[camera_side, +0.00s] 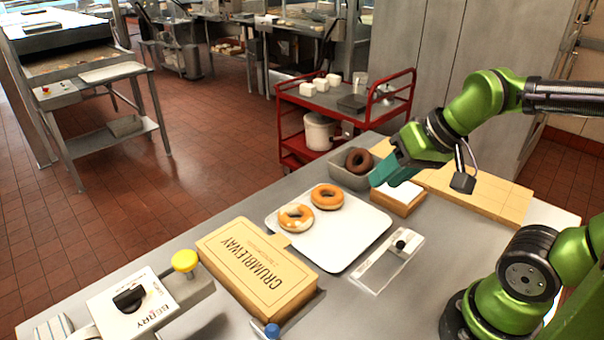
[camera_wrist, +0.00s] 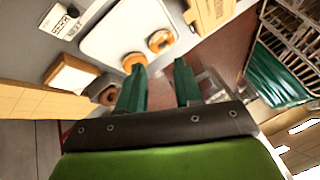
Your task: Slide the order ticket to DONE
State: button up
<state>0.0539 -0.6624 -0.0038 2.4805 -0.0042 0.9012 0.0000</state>
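A flat pale rail plate with a black knob (camera_side: 401,245) lies on the counter right of the white tray. In the wrist view this plate (camera_wrist: 57,20) is at the upper left and carries a white patch with dark print, too small to read. I cannot tell for certain which part is the order ticket, nor see a DONE mark. My gripper (camera_side: 376,179) is above the back of the counter, near the grey bin and well apart from the rail plate. In the wrist view its two green fingers (camera_wrist: 159,66) are spread with nothing held between them.
A white tray (camera_side: 350,245) holds two glazed donuts (camera_side: 312,206). A grey bin (camera_side: 345,178) holds a chocolate donut (camera_side: 358,160). A white-topped block (camera_side: 399,194) stands beside it. A CRUMBLEWAY box (camera_side: 257,265) and a BERRY dispenser (camera_side: 140,305) are at front left.

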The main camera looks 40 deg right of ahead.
jog(key=shift+o, duration=0.9)
jog(key=w+d+f+m+g, duration=0.2)
jog(key=w+d+f+g, duration=0.1)
jog(key=d, duration=0.3)
jog(key=shift+w+d+f+g+h, duration=0.2)
jog(key=shift+d+g+h, duration=0.1)
jog(key=shift+d+g, duration=0.15)
jog(key=d+f+m+g+y, duration=0.2)
jog(key=d+f+g, duration=0.1)
jog(key=d+g, duration=0.3)
send_near(400, 241)
jog(key=x, duration=0.8)
jog(key=shift+s+d+f, duration=0.1)
jog(key=shift+s+f, duration=0.05)
jog(key=shift+f, duration=0.15)
jog(key=shift+c, duration=0.4)
grip_shut()
